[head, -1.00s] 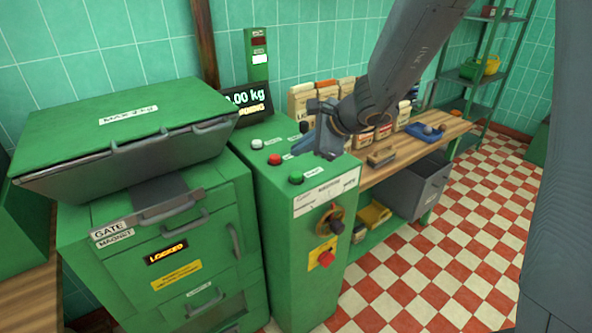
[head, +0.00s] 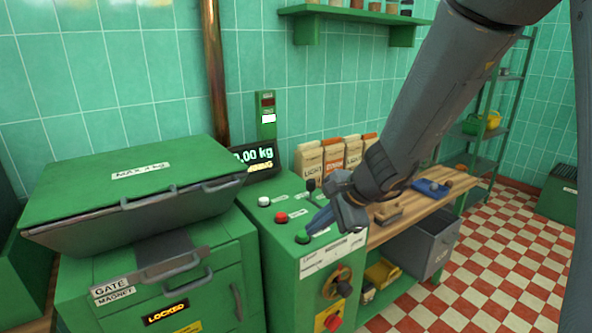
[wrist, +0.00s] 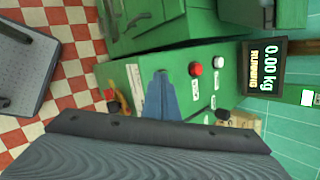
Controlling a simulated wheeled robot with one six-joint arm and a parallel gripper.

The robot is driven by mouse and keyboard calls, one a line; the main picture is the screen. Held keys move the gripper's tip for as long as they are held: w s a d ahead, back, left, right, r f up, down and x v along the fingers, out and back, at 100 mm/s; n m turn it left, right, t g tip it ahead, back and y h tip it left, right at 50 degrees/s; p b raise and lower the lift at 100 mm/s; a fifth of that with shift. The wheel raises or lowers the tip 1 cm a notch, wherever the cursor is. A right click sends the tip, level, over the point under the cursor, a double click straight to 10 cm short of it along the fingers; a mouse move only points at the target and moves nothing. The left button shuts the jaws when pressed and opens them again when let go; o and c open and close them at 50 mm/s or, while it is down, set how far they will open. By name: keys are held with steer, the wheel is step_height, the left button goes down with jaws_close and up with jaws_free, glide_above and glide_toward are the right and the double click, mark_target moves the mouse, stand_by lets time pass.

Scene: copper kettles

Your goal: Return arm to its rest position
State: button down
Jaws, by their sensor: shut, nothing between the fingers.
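My gripper (head: 318,221) is over the green control cabinet (head: 285,260) in the head view, its blue fingers shut and empty. The fingertips point down and left, close to the green button (head: 303,237); I cannot tell whether they touch it. In the wrist view the closed fingers (wrist: 161,96) stand in front of the cabinet's top and hide the green button. The red button (wrist: 196,68) and white button (wrist: 218,61) show beyond them. My arm comes in from the upper right.
A scale display (head: 253,160) reads 0.00 kg; in the wrist view it also shows "RUNNING". A green machine (head: 150,270) with a lid and a LOCKED sign stands at left. A wooden bench (head: 455,186) with paper bags (head: 309,160) is behind my arm. A wall shelf (head: 345,14) hangs above. Checkered floor is open at right.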

steer(key=s+d+f+n+g+h, duration=0.1)
steer(key=s+d+f+n+h, duration=0.1)
steer(key=s+d+n, duration=0.5)
steer(key=s+d+f+n+g+h, duration=0.2)
steer(key=s+d+f+n+h, duration=0.1)
steer(key=s+d+n, duration=0.4)
steer(key=shift+s+h+b, duration=0.4)
steer(key=shift+s, duration=0.8)
steer(key=shift+d, duration=0.1)
